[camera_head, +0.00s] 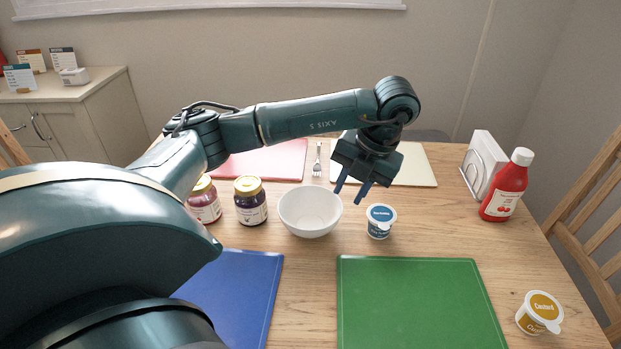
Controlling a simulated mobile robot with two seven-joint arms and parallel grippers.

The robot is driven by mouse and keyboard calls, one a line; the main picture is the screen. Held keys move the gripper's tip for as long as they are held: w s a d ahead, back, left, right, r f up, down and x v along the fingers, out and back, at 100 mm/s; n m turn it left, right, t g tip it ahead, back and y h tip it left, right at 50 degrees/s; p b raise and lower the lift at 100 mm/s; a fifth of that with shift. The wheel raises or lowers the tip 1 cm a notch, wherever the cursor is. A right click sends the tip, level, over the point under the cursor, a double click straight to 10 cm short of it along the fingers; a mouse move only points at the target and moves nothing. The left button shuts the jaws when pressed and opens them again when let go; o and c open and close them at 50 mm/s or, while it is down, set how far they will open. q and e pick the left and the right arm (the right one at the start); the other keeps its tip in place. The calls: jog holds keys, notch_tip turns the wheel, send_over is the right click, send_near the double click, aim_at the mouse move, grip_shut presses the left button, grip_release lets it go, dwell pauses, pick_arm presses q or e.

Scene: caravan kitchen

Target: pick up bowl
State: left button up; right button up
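A white bowl (310,212) stands upright and looks empty on the wooden table, near the middle of the view. My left gripper (350,193) comes in from the left over the table and points down. Its two dark fingers are apart, with nothing visible between them. The fingers are just right of the bowl's rim; one overlaps the rim's right edge in the picture, and I cannot tell whether it touches. My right gripper is not in view.
A blue-lidded cup (380,221) stands right of the bowl, two jars (250,201) left of it. Green (420,305) and blue (240,290) boards lie in front. A ketchup bottle (506,187), a napkin holder (481,166) and a custard cup (539,313) are at the right.

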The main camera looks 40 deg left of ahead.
aim_at(339, 216)
pick_arm(q)
jog(key=x, duration=0.7)
jog(key=shift+d+f, duration=0.2)
jog(key=shift+f, duration=0.05)
jog(key=shift+c, duration=0.2)
grip_shut()
